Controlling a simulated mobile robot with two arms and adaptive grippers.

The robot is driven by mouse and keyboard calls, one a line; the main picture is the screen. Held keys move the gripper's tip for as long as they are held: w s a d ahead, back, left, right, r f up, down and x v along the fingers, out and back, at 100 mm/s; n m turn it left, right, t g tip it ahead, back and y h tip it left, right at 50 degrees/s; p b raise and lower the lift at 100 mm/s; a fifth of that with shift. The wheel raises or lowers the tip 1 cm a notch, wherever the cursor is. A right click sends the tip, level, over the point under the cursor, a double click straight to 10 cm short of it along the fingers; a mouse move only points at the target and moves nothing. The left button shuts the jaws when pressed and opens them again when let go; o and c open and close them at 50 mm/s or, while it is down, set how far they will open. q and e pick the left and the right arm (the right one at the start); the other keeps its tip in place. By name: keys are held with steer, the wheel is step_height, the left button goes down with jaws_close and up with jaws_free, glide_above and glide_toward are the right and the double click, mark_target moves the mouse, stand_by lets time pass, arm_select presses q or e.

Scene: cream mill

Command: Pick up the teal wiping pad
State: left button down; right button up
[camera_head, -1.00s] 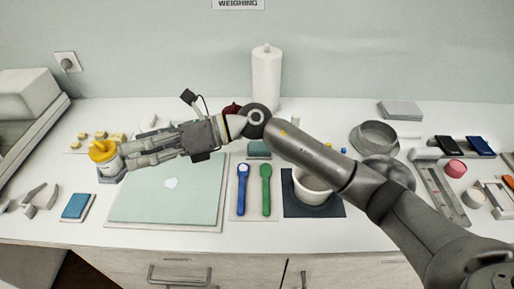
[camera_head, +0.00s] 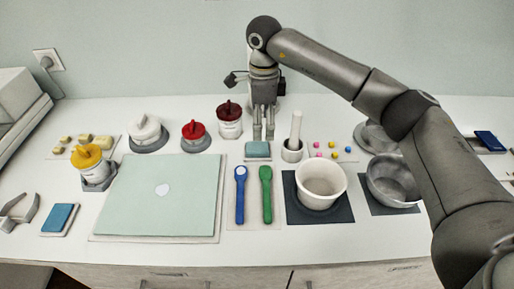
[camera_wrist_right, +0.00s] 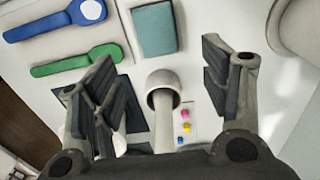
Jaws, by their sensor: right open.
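The teal wiping pad (camera_head: 257,147) lies flat on the counter, just behind the blue and green spoons. It also shows at the top middle of the right wrist view (camera_wrist_right: 154,30). My right gripper (camera_head: 264,136) points down just behind the pad in the head view, open and empty. In the right wrist view the gripper (camera_wrist_right: 158,62) has its fingers spread wide, with the pad beyond the fingertips and not between them. My left gripper is not in view.
A white mortar and pestle (camera_head: 292,150) stands close right of the pad. A dark red-lidded jar (camera_head: 229,124) stands behind left. Blue (camera_head: 240,195) and green (camera_head: 266,195) spoons lie in front. A white bowl (camera_head: 320,190) stands front right. A blue pad (camera_head: 60,217) lies far left.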

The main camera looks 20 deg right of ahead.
mark_target(264, 146)
step_height(264, 146, down, 3)
steer(key=shift+r, duration=0.1)
steer(key=f, duration=0.1)
steer(key=f+p, duration=0.2)
steer(key=f, duration=0.1)
steer(key=shift+s+d, duration=0.2)
steer(key=shift+d, duration=0.05)
steer(key=shift+f, duration=0.65)
steer(key=c, duration=0.8)
